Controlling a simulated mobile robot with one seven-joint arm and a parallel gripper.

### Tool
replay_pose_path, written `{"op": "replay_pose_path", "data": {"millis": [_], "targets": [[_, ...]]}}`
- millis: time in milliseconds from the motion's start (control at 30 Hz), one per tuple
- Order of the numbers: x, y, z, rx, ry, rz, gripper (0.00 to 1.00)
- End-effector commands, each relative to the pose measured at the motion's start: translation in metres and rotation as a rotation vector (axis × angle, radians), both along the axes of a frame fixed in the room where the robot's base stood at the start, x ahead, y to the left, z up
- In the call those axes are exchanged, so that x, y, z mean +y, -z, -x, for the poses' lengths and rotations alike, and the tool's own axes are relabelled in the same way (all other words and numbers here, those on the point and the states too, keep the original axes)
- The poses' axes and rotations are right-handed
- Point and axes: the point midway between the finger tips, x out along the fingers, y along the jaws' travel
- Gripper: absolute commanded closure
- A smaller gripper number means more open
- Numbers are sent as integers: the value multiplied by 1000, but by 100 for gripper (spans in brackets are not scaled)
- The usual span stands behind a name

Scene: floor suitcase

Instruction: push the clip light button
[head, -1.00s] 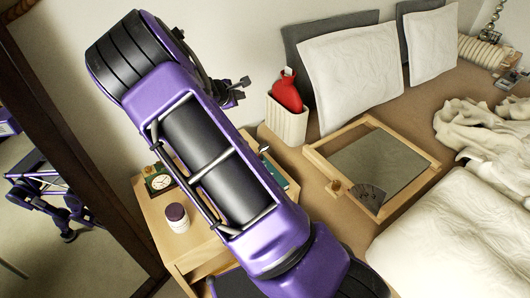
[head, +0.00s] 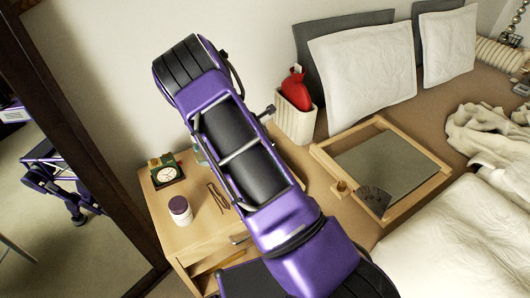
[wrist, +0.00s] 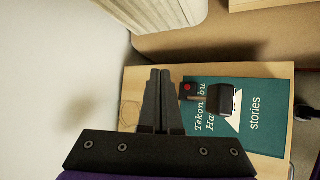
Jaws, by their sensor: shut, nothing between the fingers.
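In the wrist view the clip light (wrist: 221,98) is a small dark device lying over a teal book (wrist: 262,101) on the nightstand top. Its red button (wrist: 187,87) faces the camera at its left end. My gripper (wrist: 160,72) is shut and empty, its two dark fingers side by side. In the picture the fingertips are just left of the red button, apart from it; I cannot tell their height above the nightstand. In the head view my arm hides the clip light and most of the book.
On the nightstand (head: 207,226) stand a green clock (head: 167,171) and a white jar (head: 180,210), with glasses (head: 217,197) nearby. A wooden tray (head: 428,188) lies on the bed. A dark-framed mirror (head: 75,140) is at left.

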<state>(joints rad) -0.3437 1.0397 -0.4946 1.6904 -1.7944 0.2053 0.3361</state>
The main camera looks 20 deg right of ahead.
Motion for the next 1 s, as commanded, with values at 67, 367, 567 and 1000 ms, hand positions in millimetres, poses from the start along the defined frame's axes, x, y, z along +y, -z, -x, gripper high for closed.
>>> {"op": "replay_pose_path", "data": {"millis": [67,367,567,1000], "targets": [[0,12,0,1,1,0,100],[1,56,0,1,-1,1,100],[-1,74,0,2,2,1,100],[0,84,0,-1,-1,0,100]]}}
